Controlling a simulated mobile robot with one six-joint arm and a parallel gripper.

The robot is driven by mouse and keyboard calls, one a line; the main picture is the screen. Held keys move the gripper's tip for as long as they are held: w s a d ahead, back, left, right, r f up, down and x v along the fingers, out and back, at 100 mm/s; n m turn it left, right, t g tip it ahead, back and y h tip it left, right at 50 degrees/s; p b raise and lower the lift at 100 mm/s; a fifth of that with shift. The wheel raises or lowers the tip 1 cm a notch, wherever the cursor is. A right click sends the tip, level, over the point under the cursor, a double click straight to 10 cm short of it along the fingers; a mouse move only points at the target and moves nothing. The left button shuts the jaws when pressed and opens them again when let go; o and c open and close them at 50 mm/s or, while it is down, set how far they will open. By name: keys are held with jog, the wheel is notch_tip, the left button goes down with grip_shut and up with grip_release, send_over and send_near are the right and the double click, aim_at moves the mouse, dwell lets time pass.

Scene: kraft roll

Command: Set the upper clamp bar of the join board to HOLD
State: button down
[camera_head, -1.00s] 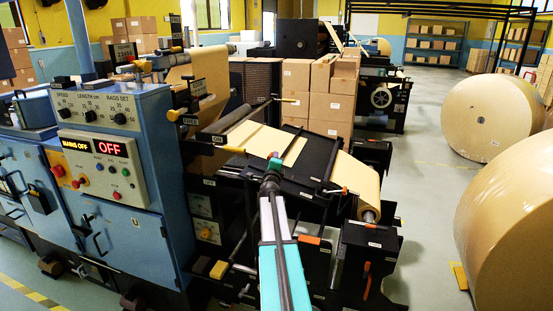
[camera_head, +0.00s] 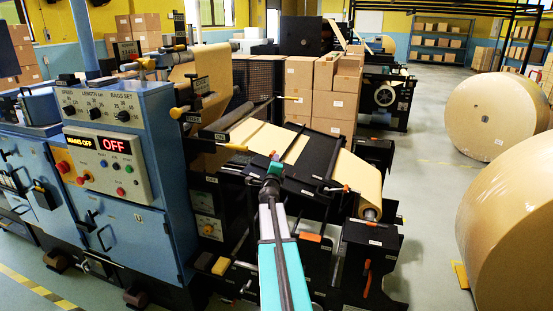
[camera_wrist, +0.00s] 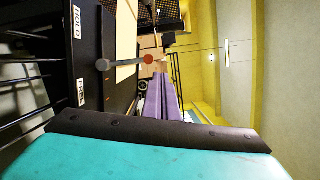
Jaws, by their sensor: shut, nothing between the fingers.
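The join board (camera_head: 316,166) is a black sloped board with kraft paper (camera_head: 356,181) across its lower end. In the wrist view, its dark side carries a HOLD label (camera_wrist: 77,22) and a FREE label (camera_wrist: 81,92). A short lever with an orange-red tip (camera_wrist: 148,60) and a grey round end sticks out between the labels. Whether it belongs to the upper clamp bar I cannot tell. My gripper (camera_head: 273,162) is over the near edge of the board.
A yellow-tipped handle (camera_head: 236,148) sticks out left of my gripper. Stacked cartons (camera_head: 320,95) stand behind the board. Large kraft rolls (camera_head: 495,115) stand at right, with open floor between.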

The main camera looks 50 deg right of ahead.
jog(key=shift+r+v, duration=0.15)
jog(key=shift+v, duration=0.95)
jog(key=shift+r+v, duration=0.15)
jog(key=shift+v, duration=0.95)
